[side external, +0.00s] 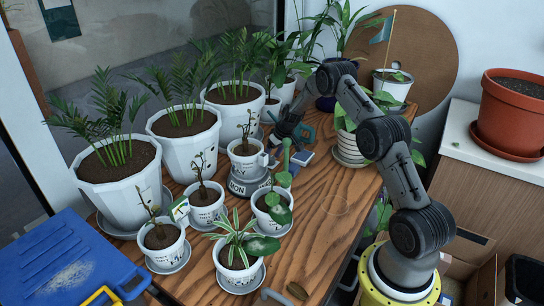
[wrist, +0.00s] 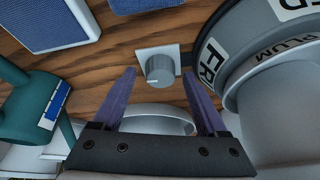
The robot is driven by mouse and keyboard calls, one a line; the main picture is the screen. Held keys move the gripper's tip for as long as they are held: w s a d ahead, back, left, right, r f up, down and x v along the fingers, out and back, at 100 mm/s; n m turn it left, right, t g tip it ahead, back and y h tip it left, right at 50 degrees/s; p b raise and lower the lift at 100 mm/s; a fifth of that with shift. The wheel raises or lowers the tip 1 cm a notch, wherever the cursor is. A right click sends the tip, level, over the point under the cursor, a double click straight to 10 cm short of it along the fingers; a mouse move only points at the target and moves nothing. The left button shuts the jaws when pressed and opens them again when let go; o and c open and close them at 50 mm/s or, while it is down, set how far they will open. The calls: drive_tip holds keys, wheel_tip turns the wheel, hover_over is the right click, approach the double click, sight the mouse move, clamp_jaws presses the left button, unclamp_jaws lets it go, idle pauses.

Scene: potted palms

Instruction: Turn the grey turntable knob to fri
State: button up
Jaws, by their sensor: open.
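The grey knob (wrist: 160,70) sits on a small pale square plate (wrist: 142,53) on the wooden table in the wrist view. A short light mark shows on its lower left edge. The grey turntable (wrist: 232,75) is at the right, with white labels reading FRI and part of another ending in ED. A pot marked PLUM (wrist: 285,45) stands on it. In the side view the turntable (side external: 240,188) shows MON at its front. My gripper (wrist: 159,76) is open, its purple fingertips on either side of the knob in the picture; contact cannot be told. My gripper (side external: 287,132) hides the knob in the side view.
Blue blocks (wrist: 52,22) and a teal object (wrist: 30,110) lie left of the knob. A white rounded rim (wrist: 155,120) shows between my fingers. Several potted plants crowd the turntable; the wooden table (side external: 325,205) is clear at its right front.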

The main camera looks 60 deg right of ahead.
drive_tip(key=shift+c, duration=0.2)
clamp_jaws()
drive_tip(key=shift+a+m, duration=0.1)
drive_tip(key=shift+m, duration=0.4)
idle(0.5)
drive_tip(key=shift+a+m+g+h, duration=0.1)
drive_tip(key=shift+m+g+h, duration=0.15)
drive_tip(key=shift+m+h, duration=0.65)
drive_tip(key=shift+a+m+g+h, duration=0.1)
drive_tip(key=shift+m+g+h, duration=0.15)
drive_tip(key=shift+m, duration=1.55)
drive_tip(key=shift+o, duration=0.2)
unclamp_jaws()
drive_tip(key=shift+d, duration=0.1)
